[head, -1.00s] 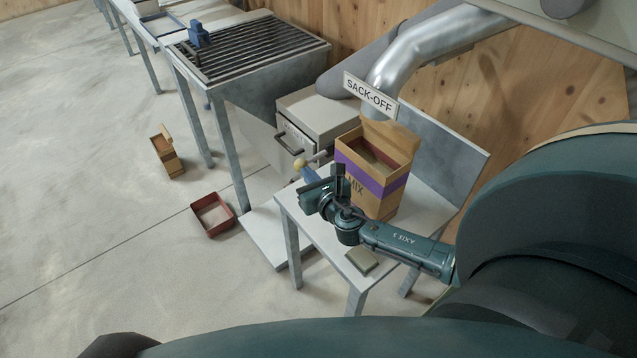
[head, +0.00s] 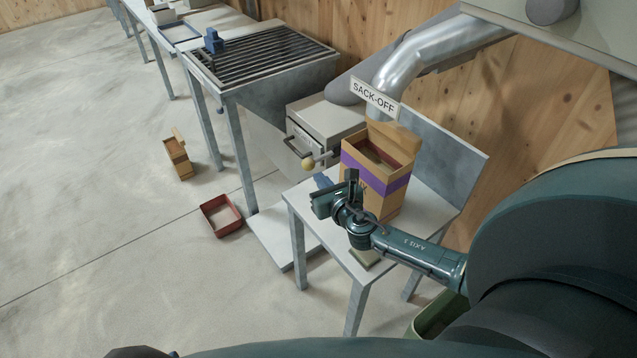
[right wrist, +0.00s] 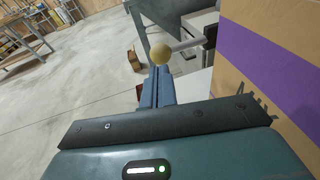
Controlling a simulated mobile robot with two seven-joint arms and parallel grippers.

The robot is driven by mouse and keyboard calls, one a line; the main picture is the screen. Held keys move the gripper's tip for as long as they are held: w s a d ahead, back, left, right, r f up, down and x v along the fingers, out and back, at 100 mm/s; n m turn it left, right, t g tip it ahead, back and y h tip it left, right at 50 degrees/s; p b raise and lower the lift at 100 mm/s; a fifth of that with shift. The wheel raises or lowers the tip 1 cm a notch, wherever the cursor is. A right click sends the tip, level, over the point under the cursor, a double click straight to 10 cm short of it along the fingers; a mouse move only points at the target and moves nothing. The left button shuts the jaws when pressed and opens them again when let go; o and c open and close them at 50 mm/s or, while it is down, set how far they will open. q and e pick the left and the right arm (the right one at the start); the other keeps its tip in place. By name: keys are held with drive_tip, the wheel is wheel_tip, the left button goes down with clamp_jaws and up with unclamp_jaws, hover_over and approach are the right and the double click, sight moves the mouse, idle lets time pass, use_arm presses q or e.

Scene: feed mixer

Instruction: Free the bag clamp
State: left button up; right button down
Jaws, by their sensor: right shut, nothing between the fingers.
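The clamp's lever shows as a pale yellow ball knob (head: 308,163) on a short grey rod, sticking out left beside the sack-off bag. The bag (head: 378,178) is a tan, open-topped sack with a purple band, standing on a small grey table (head: 425,205). My right gripper (head: 321,180) is in front of the bag, just below the knob, shut and empty. In the right wrist view its blue fingers (right wrist: 156,88) are together and point toward the knob (right wrist: 161,53), which appears just beyond their tips. Whether they touch is unclear. The clamp's inner end is hidden. My left gripper is out of view.
A SACK-OFF sign (head: 374,97) and silver pipe (head: 430,50) are above the bag. A grey box with a handle (head: 325,122) stands behind the knob.

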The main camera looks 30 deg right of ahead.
drive_tip(key=v, duration=1)
drive_tip(key=shift+p, duration=0.4)
drive_tip(key=shift+s+f, duration=0.1)
drive_tip(key=shift+s, duration=0.05)
